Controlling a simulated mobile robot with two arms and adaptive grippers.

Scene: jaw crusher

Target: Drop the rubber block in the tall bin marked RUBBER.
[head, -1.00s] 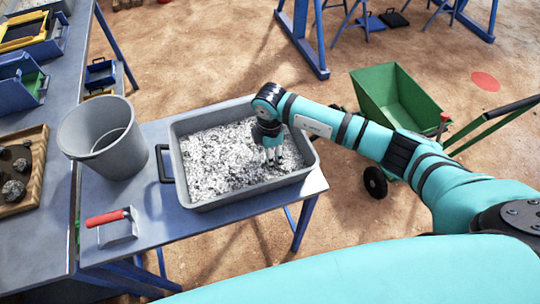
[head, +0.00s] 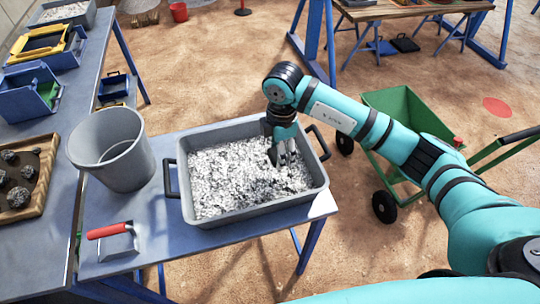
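My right gripper (head: 282,160) points down over a grey tray (head: 250,214) filled with pale shredded material (head: 235,175). Its fingertips are at or just above the material, towards the tray's back right. The fingers are small and seen from behind the wrist, so I cannot tell whether they are open or shut, or whether they hold anything. I cannot make out a rubber block. A grey round bin (head: 112,150) stands left of the tray, with no readable marking; no bin marked RUBBER can be made out. My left gripper is not in view.
A red-handled scraper (head: 112,238) lies on the blue table (head: 165,235) in front of the bin. A wooden tray of stones (head: 22,178) is at the left. A green cart (head: 400,105) stands behind my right arm.

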